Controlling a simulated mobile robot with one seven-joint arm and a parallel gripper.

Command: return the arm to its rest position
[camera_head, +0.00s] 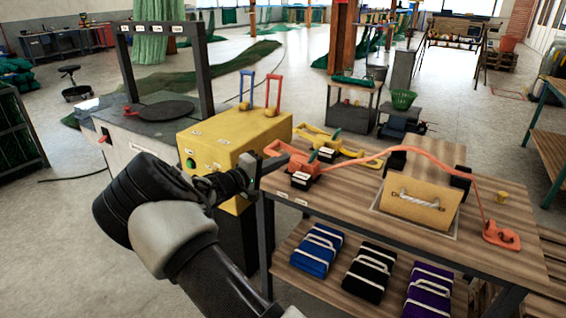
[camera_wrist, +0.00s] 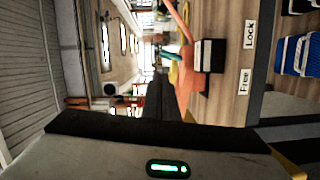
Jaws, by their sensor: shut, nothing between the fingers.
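My arm reaches in from the bottom of the head view, bent at a bulky dark joint on the left. My gripper (camera_head: 260,166) is at its end, beside the yellow box (camera_head: 222,150) and near the left edge of the wooden workbench (camera_head: 345,205). In the wrist view my gripper (camera_wrist: 158,97) is a dark narrow shape, shut and empty. An orange clamp-like device (camera_head: 303,170) sits on the bench just right of my gripper. It also shows in the wrist view (camera_wrist: 188,72), apart from the fingers as far as I can tell.
A dark frame (camera_head: 202,70) stands behind the yellow box, which has red and blue levers (camera_head: 273,92). Folded bundles (camera_head: 370,272) lie on the lower shelf. Floor at left is open.

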